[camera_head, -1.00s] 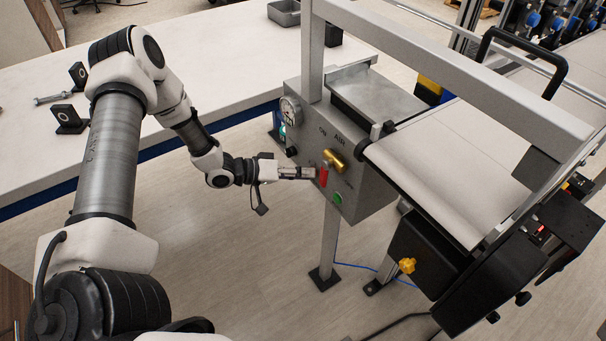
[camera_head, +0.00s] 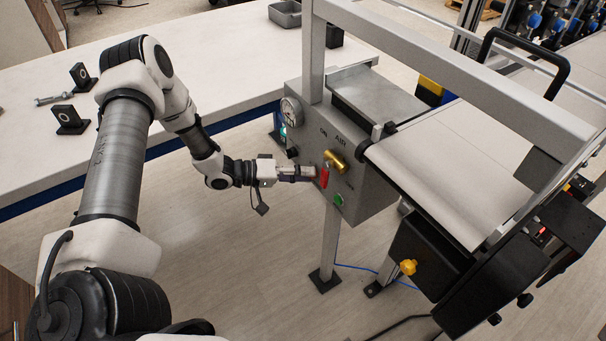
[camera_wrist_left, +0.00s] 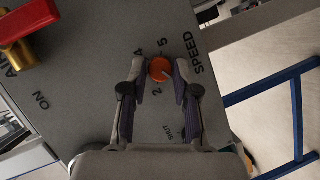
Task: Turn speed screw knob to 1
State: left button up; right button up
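The orange speed knob (camera_wrist_left: 160,69) is on the grey control panel (camera_wrist_left: 95,75) in the left wrist view. The digits 2, 4 and 5 and the word SPEED are printed around it; its pointer direction is hard to read. My left gripper (camera_wrist_left: 160,78) has its two fingers on either side of the knob. A thin gap shows at the left finger; contact on the right is unclear. In the head view, my left gripper (camera_head: 307,173) points at the panel's front, and the knob is hidden. My right gripper is not in view.
A red handle (camera_head: 323,177) on a brass valve (camera_head: 335,160) is very close to my left gripper. A green button (camera_head: 338,199) is below it and a gauge (camera_head: 291,111) above left. The conveyor belt (camera_head: 450,165) is to the right, the white table (camera_head: 220,75) behind.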

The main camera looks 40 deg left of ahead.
pick_arm(q)
jog(key=shift+o, duration=0.7)
jog(key=v, duration=0.7)
jog(key=shift+s+a, duration=0.15)
jog(key=shift+a, duration=0.05)
